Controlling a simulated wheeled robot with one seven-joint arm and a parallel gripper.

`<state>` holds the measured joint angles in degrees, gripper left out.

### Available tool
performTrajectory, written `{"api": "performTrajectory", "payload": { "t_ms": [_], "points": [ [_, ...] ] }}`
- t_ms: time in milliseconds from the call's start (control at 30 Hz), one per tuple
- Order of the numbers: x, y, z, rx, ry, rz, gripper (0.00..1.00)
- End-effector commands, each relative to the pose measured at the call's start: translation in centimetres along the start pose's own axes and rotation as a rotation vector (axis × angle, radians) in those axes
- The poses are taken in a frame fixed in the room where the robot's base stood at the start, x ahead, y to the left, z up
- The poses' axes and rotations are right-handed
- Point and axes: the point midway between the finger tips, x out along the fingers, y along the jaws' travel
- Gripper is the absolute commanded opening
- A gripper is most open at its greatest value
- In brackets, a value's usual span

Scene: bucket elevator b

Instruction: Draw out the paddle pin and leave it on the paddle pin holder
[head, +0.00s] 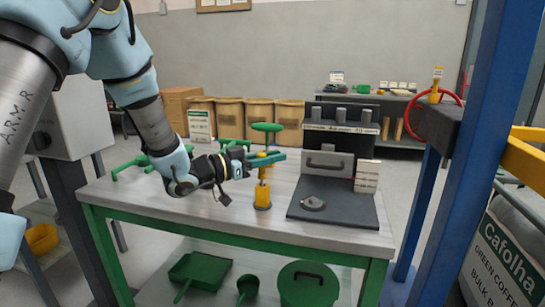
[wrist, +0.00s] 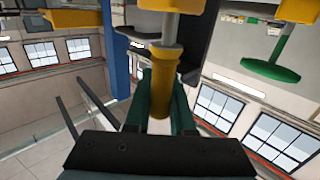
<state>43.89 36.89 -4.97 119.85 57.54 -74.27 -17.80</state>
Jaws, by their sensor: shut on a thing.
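My gripper (head: 278,156), with green fingers, is above the middle of the table. It is shut on a yellow pin handle, the paddle pin as far as I can tell; the wrist view shows this handle (wrist: 163,65) between the fingers. A grey shaft runs from the handle toward a yellow upright post (head: 262,196) on the tabletop, likely the paddle pin holder. I cannot tell whether the shaft's tip is inside the post. A green T-shaped handle (head: 267,128) shows just above the fingers; its lower stem is hidden.
The grey table (head: 150,195) has a green frame. A dark plate (head: 345,207) with a small metal disc lies right of the post, in front of a grey box unit. Green tools (head: 130,167) lie at the left. A blue column (head: 495,120) and yellow bars stand at the right.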

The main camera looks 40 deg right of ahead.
Motion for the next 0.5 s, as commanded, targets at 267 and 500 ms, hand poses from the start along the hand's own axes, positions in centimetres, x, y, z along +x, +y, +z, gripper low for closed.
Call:
{"api": "performTrajectory", "payload": {
  "t_ms": [267, 500],
  "points": [
    [0.0, 0.0, 0.8, 0.0, 0.0, 0.0, 0.0],
    [0.0, 0.0, 1.4, -0.001, 0.0, 0.0, 0.0]
  ]
}}
